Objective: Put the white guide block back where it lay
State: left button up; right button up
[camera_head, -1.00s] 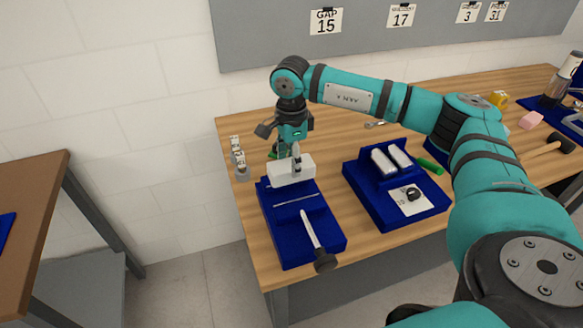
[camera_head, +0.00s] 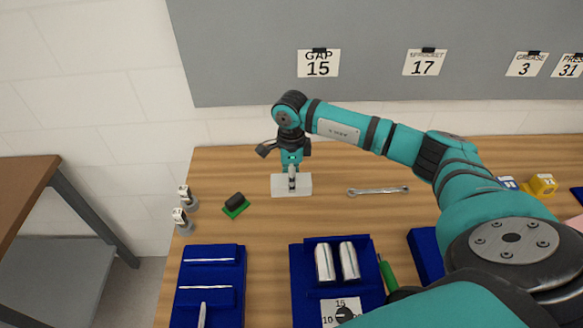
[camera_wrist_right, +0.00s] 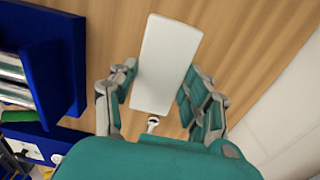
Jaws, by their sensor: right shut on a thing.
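The white guide block (camera_head: 279,187) is a pale rectangular bar over the bare wood at the back of the bench (camera_head: 330,215). My right gripper (camera_head: 292,176) points down from above and is shut on its middle. In the right wrist view the block (camera_wrist_right: 165,60) lies long between the fingers of the gripper (camera_wrist_right: 158,82), one on each side. I cannot tell whether its underside touches the wood. My left gripper is not in view.
A black-and-green pad (camera_head: 235,206) lies left of the block, and a wrench (camera_head: 379,191) lies right. Two small labelled pieces (camera_head: 183,208) stand near the left edge. A blue fixture (camera_head: 210,272) and a blue tray with silver cylinders (camera_head: 305,270) stand in front. A wall is behind.

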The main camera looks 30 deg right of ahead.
jog(key=shift+w+a+f, duration=0.1)
jog(key=shift+a+f, duration=0.2)
jog(key=shift+a, duration=0.15)
jog(key=shift+f+b, duration=0.25)
jog(key=shift+b, duration=0.15)
jog(key=shift+f, duration=0.35)
jog(key=shift+d+f+b, duration=0.2)
jog(key=shift+f+b, duration=0.35)
jog(key=shift+f, duration=0.15)
notch_tip(320, 180, down, 2)
jog(key=shift+a+b, duration=0.1)
jog(key=shift+b, duration=0.45)
notch_tip(320, 180, down, 2)
jog(key=shift+f+b, duration=0.1)
jog(key=shift+b, duration=1)
jog(key=shift+f+b, duration=0.35)
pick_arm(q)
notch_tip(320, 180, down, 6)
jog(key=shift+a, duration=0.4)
